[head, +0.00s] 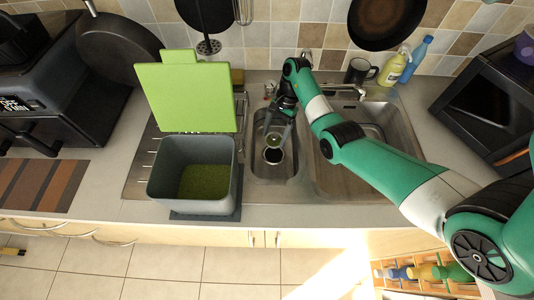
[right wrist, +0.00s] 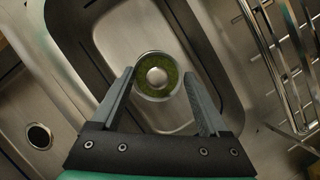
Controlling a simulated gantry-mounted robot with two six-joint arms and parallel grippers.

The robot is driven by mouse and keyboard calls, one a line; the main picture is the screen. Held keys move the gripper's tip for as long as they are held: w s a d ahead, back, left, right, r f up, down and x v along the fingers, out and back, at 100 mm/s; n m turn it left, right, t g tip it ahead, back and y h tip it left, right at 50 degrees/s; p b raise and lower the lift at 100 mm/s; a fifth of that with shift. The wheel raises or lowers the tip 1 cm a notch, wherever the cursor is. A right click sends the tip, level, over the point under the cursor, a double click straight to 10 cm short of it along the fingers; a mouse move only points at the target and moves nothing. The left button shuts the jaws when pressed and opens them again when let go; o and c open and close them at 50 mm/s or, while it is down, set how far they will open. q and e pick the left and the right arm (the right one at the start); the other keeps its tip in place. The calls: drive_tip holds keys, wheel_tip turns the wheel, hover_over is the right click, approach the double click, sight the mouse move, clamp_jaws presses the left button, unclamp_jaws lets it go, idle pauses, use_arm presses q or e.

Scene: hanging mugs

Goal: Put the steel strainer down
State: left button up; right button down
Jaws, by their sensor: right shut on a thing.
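The steel strainer (head: 275,142) is a small round cup with a steel centre and a ring of green scraps. It is over the narrow left sink basin. My right gripper (head: 276,135) points down into this basin and is shut on the strainer. In the right wrist view the strainer (right wrist: 157,77) sits between the two fingertips, scraps facing the camera. In the head view a dark, steel-rimmed drain hole (head: 273,156) shows just below the strainer in the picture. The exact height of the strainer above the basin floor is hard to tell. My left gripper is not in view.
A mug (head: 360,71) and bottles (head: 394,68) stand at the back.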

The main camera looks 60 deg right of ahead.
sight(275, 142)
wheel_tip(275, 142, down, 5)
drive_tip(key=shift+r, duration=0.2)
wheel_tip(275, 142, down, 4)
drive_tip(key=shift+a+f+b, duration=0.1)
drive_tip(key=shift+b, duration=0.85)
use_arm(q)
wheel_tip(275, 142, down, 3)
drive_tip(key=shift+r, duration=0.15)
use_arm(e)
drive_tip(key=shift+f, duration=0.2)
unclamp_jaws()
drive_tip(key=shift+r, duration=0.35)
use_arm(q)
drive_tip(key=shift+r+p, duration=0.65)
use_arm(e)
drive_tip(key=v, duration=1.2)
